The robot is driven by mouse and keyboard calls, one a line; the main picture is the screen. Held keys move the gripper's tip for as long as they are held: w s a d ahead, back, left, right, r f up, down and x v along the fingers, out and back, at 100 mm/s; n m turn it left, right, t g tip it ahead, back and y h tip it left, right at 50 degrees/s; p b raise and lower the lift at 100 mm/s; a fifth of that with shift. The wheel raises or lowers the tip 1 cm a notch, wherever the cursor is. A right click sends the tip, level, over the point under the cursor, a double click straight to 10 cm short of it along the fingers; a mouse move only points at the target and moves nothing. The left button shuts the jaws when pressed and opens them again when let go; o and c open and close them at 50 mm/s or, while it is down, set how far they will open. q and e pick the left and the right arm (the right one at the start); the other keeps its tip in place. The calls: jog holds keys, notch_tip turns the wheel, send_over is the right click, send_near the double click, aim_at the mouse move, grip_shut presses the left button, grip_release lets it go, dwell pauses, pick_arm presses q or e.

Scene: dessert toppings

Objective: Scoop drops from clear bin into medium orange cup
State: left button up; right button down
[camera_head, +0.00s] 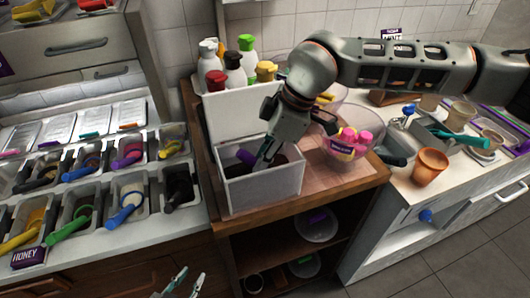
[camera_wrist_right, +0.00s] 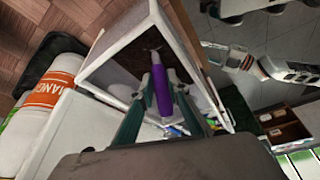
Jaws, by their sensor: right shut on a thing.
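The bin (camera_head: 262,190) is a pale, white-walled box with dark drops (camera_head: 292,156) inside, standing on the wooden counter. In the wrist view, its rim (camera_wrist_right: 117,41) surrounds the dark contents. My right gripper (camera_head: 265,160) reaches down into the bin, shut on the purple handle of a scoop (camera_wrist_right: 160,85). The scoop's head is hidden inside the bin. An orange cup (camera_head: 430,168) stands upright on the white counter at the right. My left gripper (camera_head: 190,281) is low at the bottom edge, empty, with its fingers apart.
Squeeze bottles (camera_head: 234,70) stand in a white holder behind the bin. A clear bowl (camera_head: 352,150) with pink-topped containers is right of it. Topping trays with coloured scoops (camera_head: 125,208) fill the left counter. A metal container (camera_head: 440,137) stands behind the orange cup.

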jog(key=h, duration=0.1)
jog(key=a+f+h, duration=0.1)
jog(key=shift+w+a+h, duration=0.1)
jog(key=shift+h, duration=0.3)
jog(key=shift+a+f+g+h, duration=0.15)
jog(key=shift+a+f+h, duration=0.15)
jog(key=shift+f+h, duration=0.6)
jog(key=shift+a+f+g+h, duration=0.15)
jog(key=shift+a+f+h, duration=0.2)
jog(key=shift+h, duration=0.95)
jog(key=shift+d+f, duration=0.1)
